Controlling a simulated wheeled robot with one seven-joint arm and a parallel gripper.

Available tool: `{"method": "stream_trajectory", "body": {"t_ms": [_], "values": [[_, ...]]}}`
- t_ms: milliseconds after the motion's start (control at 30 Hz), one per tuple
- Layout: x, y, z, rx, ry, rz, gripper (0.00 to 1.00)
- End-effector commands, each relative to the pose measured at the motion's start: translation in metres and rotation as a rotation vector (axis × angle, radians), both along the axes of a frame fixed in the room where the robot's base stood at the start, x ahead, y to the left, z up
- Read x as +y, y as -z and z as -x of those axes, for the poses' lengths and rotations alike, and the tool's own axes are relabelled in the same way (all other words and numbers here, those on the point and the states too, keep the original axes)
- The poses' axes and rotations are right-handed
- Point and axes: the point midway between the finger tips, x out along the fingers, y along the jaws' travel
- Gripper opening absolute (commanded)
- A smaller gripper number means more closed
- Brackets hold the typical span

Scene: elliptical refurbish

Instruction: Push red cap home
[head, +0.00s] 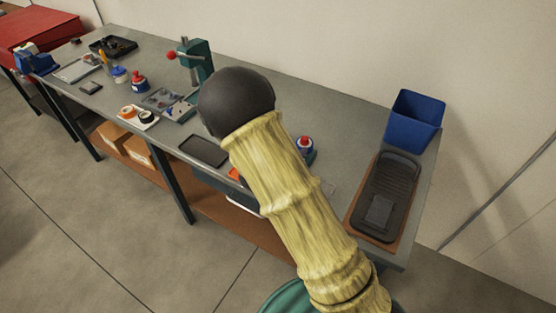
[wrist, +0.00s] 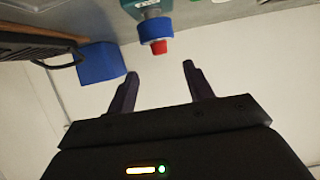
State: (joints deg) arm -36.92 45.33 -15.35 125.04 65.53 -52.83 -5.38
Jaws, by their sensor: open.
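The red cap (head: 305,141) sits on a blue collar over a teal base (head: 311,156) on the bench, just right of my arm in the head view. In the wrist view, which is upside down, the red cap (wrist: 159,47) sticks out of the blue collar (wrist: 156,31), with a labelled teal base behind it. My gripper (wrist: 161,72) is open and empty. Its two dark fingers point toward the cap, which appears between and beyond the fingertips. I see no contact. My arm hides the gripper in the head view.
A blue bin (head: 414,118) and a black tray (head: 365,203) stand at the bench's right end. A dark flat tray (head: 204,151) lies left of my arm. A green press (head: 196,60) and several small parts stand farther left. The wall is behind.

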Motion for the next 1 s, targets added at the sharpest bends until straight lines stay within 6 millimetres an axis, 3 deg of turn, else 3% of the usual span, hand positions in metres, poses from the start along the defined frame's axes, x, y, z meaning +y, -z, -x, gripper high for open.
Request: {"method": "stream_trajectory", "body": {"t_ms": [300, 500, 1000], "values": [[0.036, -0.024, 0.048, 0.001, -0.004, -0.002, 0.52], [0.049, -0.034, 0.067, 0.001, -0.002, 0.000, 0.52], [0.050, -0.036, 0.070, 0.002, 0.001, 0.000, 0.52]]}}
